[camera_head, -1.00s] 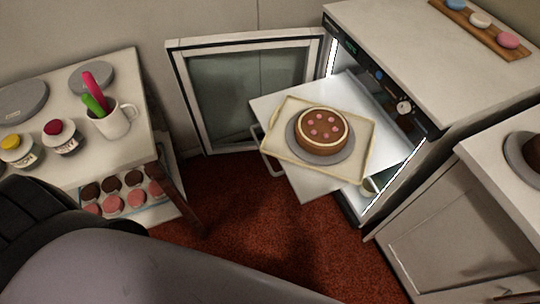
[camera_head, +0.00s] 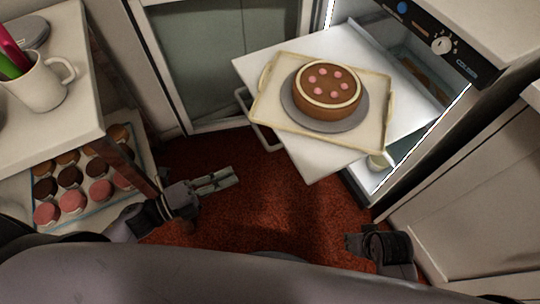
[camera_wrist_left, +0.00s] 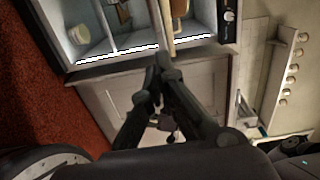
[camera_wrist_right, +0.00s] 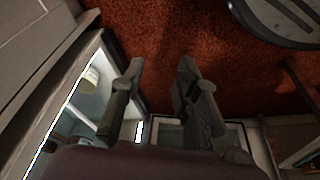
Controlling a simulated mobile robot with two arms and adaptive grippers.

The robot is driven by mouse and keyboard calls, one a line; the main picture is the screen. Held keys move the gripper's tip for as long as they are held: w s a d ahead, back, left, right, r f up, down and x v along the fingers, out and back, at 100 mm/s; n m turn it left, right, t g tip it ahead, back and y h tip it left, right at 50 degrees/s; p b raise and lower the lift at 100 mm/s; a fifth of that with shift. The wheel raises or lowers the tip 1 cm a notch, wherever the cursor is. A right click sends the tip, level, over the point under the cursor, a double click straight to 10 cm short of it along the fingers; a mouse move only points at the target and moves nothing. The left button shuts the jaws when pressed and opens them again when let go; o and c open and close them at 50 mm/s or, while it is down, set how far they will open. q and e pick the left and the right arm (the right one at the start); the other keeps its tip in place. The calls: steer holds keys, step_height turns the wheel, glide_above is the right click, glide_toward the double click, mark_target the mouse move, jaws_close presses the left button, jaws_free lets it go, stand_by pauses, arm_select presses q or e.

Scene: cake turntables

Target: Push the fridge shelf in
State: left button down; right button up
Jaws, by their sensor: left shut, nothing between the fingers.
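The white fridge shelf (camera_head: 322,162) is pulled out of the lit fridge (camera_head: 430,130) in the head view. It bears a cream tray (camera_head: 264,104) with a chocolate cake (camera_head: 328,88) on a grey round board. A metal handle (camera_head: 265,134) hangs at the shelf's front left. My left gripper (camera_head: 236,177) is shut and empty, left of and below the shelf. It shows in the left wrist view (camera_wrist_left: 161,60), with the fridge interior (camera_wrist_left: 90,22) beyond. My right gripper (camera_head: 348,242) is open and empty, below the shelf in the picture; its fingers are apart in the right wrist view (camera_wrist_right: 160,75).
The fridge door (camera_head: 208,60) stands open behind the shelf. A counter (camera_head: 70,125) with a mug (camera_head: 40,82) is at left, with cupcakes (camera_head: 72,178) beneath. A cabinet (camera_head: 470,190) stands at right. Red floor (camera_head: 280,195) lies clear between.

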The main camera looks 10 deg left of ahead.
arm_select(q)
glide_toward(289, 152)
steer(key=shift+m, duration=0.3)
steer(key=x, duration=0.7)
steer(key=shift+w, duration=0.1)
arm_select(e)
steer(key=shift+w+r, duration=0.1)
steer(key=shift+r, duration=0.8)
